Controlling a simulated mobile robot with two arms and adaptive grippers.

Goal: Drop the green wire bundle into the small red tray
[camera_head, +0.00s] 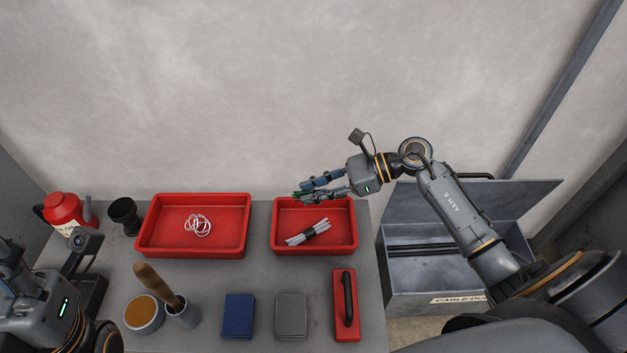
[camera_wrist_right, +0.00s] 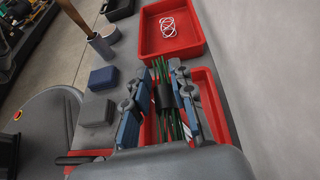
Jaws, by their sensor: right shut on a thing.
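My right gripper (camera_head: 312,190) is shut on the green wire bundle (camera_head: 300,193), holding it above the left part of the small red tray (camera_head: 345,246). In the right wrist view the green wire bundle (camera_wrist_right: 174,128), with a black band, sits between the two blue-grey fingers of my right gripper (camera_wrist_right: 165,90), over the small red tray (camera_wrist_right: 214,110). A pale wire bundle (camera_head: 295,240) with a dark band lies in that tray. My left gripper is cut off at the lower left of the head view, and its fingers cannot be made out clearly.
A larger red tray (camera_head: 150,240) with a white wire coil (camera_head: 198,226) stands to the left. In front are a blue block (camera_head: 238,315), a grey block (camera_head: 290,315) and a red block with a black handle (camera_head: 347,305). An open grey bin (camera_head: 420,280) stands at right.

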